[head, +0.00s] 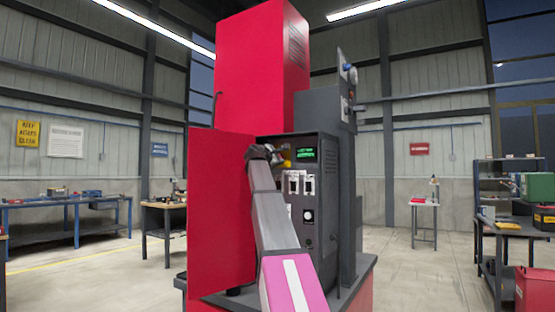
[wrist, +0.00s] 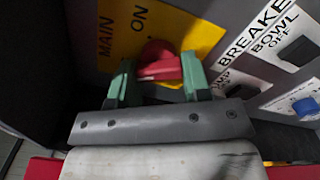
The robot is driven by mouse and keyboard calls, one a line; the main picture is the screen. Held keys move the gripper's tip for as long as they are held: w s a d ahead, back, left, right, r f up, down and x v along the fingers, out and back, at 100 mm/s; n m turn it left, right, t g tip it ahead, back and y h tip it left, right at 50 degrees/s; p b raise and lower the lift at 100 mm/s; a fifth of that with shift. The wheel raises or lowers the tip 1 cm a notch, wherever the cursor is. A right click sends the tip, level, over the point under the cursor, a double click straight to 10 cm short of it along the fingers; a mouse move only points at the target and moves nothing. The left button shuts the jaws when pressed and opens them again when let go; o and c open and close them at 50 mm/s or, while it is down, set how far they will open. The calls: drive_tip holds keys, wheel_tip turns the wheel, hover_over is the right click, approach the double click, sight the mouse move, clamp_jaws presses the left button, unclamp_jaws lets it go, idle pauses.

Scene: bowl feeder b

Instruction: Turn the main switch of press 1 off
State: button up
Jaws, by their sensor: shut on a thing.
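The main switch is a red rotary knob (wrist: 158,58) on a yellow plate (wrist: 118,22) marked MAIN and ON, in the wrist view. My gripper (wrist: 160,72) has its two green fingers on either side of the knob's red handle and is shut on it. The handle lies across the picture between the fingers; an OFF mark for this switch does not show. In the head view my gripper (head: 272,156) reaches into the control panel (head: 312,225) of the press. The knob is hidden there behind my arm.
An open red door (head: 222,215) stands close left of my arm. A green display (head: 305,154) sits right of my gripper. In the wrist view, a black breaker switch (wrist: 297,50) and a blue one (wrist: 305,106) lie close to the right. The floor around is clear.

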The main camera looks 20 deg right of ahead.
drive_tip(key=shift+f+n, duration=0.15)
drive_tip(key=shift+n, duration=1.15)
drive_tip(key=o, duration=0.9)
drive_tip(key=shift+o, duration=0.2)
drive_tip(key=shift+s, duration=0.1)
drive_tip(key=v, duration=1)
drive_tip(key=shift+s+a, duration=0.25)
drive_tip(key=shift+a, duration=0.1)
